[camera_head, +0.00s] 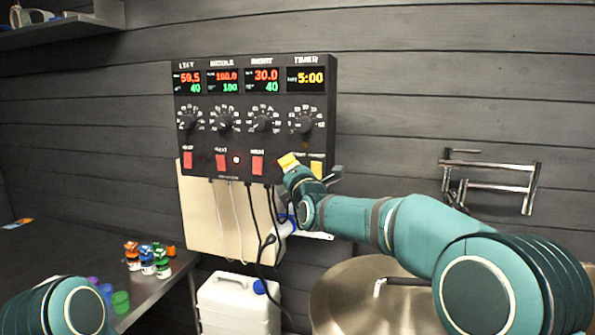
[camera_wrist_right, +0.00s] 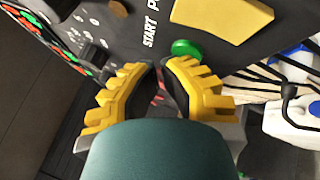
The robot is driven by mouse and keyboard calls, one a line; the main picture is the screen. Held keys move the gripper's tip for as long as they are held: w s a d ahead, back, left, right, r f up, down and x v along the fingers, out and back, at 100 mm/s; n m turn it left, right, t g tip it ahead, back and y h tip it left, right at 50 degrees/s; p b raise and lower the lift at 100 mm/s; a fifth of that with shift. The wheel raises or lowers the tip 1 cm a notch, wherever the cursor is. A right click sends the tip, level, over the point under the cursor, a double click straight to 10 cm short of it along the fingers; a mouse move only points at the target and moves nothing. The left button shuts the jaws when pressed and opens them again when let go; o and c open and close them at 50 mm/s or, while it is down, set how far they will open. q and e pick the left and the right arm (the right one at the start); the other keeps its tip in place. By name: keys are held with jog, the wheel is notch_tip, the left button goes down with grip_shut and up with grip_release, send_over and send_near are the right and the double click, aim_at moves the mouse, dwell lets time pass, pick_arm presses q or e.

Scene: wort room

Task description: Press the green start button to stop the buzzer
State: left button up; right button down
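The control panel (camera_head: 255,120) is a black box on the wall with red and green displays, knobs and switches. In the right wrist view, the round green start button (camera_wrist_right: 186,48) sits by the START label, just beyond my fingertips. My right gripper (camera_wrist_right: 163,66) has its yellow fingertips close together, with nothing seen held. In the head view my right gripper (camera_head: 288,161) is at the panel's lower right and hides the green button. Contact cannot be told. My left gripper is out of view; only its arm shows.
A yellow switch (camera_head: 317,168) sits right of the gripper; it is also in the wrist view (camera_wrist_right: 222,18). Red switches (camera_head: 257,165) are to the left. Cables (camera_head: 255,215) hang below, above a white canister (camera_head: 238,303). A metal kettle (camera_head: 365,300) stands lower right.

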jog(key=shift+s+a+b, duration=0.2)
jog(key=shift+s+b, duration=0.2)
jog(key=shift+s, duration=0.25)
jog(key=shift+s+a+b, duration=0.25)
jog(key=shift+s+b, duration=0.05)
jog(key=shift+s, duration=0.5)
jog(key=shift+s+a+b, duration=0.25)
jog(key=shift+s+b, duration=0.1)
jog(key=shift+s, duration=0.45)
jog(key=shift+s+a+b, duration=0.25)
jog(key=shift+s+b, duration=0.05)
jog(key=shift+s, duration=0.5)
